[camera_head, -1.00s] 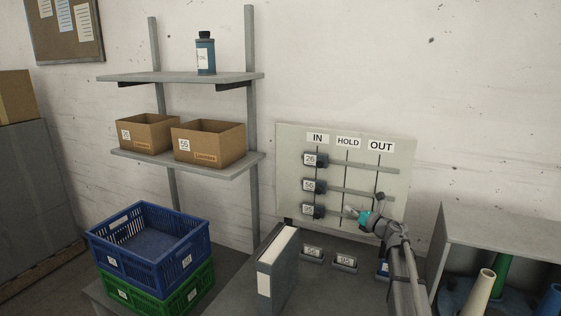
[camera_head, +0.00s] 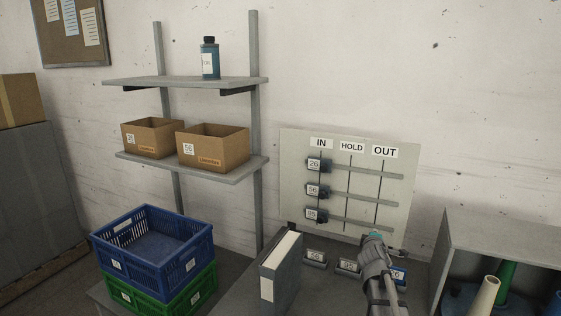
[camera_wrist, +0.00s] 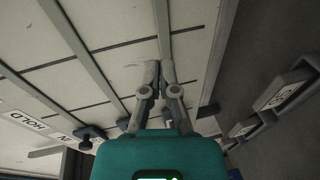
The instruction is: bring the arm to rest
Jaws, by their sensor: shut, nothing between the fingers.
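My gripper shows in the wrist view (camera_wrist: 160,72) with its two fingers together and nothing between them. In the head view my arm stands at the lower right, with the teal part of my gripper (camera_head: 375,235) just below the board; the fingers are hidden there. The pale board (camera_head: 290,180) on the wall has columns IN, HOLD and OUT. Three dark tags, 26 (camera_head: 318,165), 56 (camera_head: 317,191) and one that seems to read 35 (camera_head: 315,215), all sit in the IN column.
Labelled blocks (camera_head: 314,257) and (camera_head: 348,267) stand on the bench under the board, close to my arm. A grey binder (camera_head: 280,272) stands left of them. A grey cubby (camera_head: 495,230) with cones is at the right. Stacked blue (camera_head: 150,240) and green crates (camera_head: 165,297) are at the left.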

